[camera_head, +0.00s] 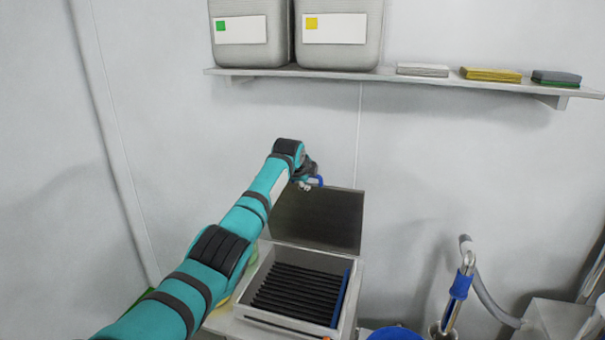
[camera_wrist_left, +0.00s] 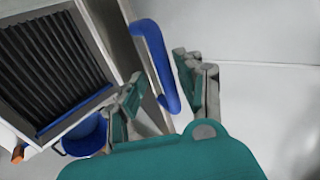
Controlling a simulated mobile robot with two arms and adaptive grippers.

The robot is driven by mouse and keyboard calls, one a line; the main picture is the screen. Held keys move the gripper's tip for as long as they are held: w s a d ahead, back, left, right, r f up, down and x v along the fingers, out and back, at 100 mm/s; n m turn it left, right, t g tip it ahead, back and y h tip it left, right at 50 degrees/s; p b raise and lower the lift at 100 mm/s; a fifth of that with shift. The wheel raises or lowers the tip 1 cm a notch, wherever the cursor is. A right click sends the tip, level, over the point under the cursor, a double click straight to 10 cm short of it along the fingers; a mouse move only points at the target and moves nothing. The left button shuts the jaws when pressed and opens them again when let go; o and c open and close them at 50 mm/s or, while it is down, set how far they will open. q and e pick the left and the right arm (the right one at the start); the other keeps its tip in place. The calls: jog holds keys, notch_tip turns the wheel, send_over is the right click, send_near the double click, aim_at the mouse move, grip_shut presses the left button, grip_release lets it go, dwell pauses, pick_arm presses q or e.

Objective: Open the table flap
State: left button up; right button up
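The table flap (camera_head: 325,222) is a dark panel with a light edge. It stands raised, roughly upright, at the back of a light box with black slats (camera_head: 300,290). A blue handle (camera_head: 319,180) is at its top edge; it also shows in the left wrist view (camera_wrist_left: 155,65). My left gripper (camera_head: 307,184) is at this handle. In the left wrist view my left gripper (camera_wrist_left: 163,85) has its fingers apart, with the handle between them and gaps visible. Whether a finger touches the handle is unclear. My right gripper is not in view.
A wall shelf (camera_head: 390,76) with two large containers and several flat stacks hangs above. A blue bucket (camera_head: 395,334) is at the lower right of the box. A hose with a blue grip (camera_head: 461,283) stands further right. The wall is close behind the flap.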

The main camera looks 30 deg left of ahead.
pick_arm(q)
jog(key=shift+a, duration=0.25)
jog(key=v, duration=1.5)
jog(key=shift+s+f, duration=0.2)
jog(key=shift+s, duration=0.1)
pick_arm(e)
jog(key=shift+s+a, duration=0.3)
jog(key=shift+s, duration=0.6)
pick_arm(q)
jog(key=shift+w, duration=0.1)
